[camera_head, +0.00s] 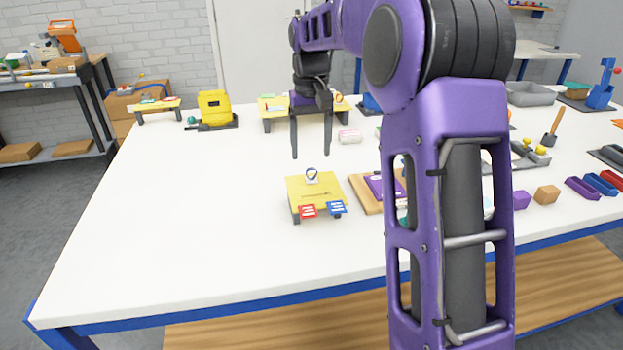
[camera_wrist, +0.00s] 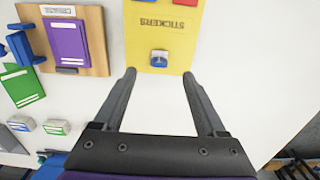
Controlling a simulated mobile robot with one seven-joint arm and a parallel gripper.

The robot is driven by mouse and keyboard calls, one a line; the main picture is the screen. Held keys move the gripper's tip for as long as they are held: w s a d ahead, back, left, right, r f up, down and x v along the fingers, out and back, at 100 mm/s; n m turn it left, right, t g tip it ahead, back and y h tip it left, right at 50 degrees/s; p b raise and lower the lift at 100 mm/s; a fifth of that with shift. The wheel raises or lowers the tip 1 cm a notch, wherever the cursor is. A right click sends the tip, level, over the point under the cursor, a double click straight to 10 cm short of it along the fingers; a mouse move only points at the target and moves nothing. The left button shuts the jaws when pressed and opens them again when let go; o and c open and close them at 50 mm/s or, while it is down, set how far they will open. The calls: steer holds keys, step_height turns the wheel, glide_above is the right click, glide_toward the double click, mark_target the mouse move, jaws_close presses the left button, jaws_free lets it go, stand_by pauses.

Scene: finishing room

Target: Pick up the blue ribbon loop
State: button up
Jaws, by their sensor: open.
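In the wrist view the loop (camera_wrist: 159,56) shows from above, near the edge of the yellow stand (camera_wrist: 164,38) marked "STICKERS". My gripper (camera_head: 311,155) is open and empty, pointing down above the table just behind the stand. In the wrist view my gripper (camera_wrist: 159,74) has its fingers spread, with the loop just beyond the gap between the tips. I cannot tell the exact height between tips and loop.
Red cards (camera_head: 308,211) and blue cards (camera_head: 337,207) sit at the stand's front. A wooden board with a purple booklet (camera_wrist: 67,43) lies beside it. A yellow device (camera_head: 214,107) and another yellow stand (camera_head: 270,108) are farther back. The table's left side is clear.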

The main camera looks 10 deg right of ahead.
mark_target(311, 169)
steer(key=shift+f+b, duration=0.6)
steer(key=shift+f, duration=2.1)
jaws_close()
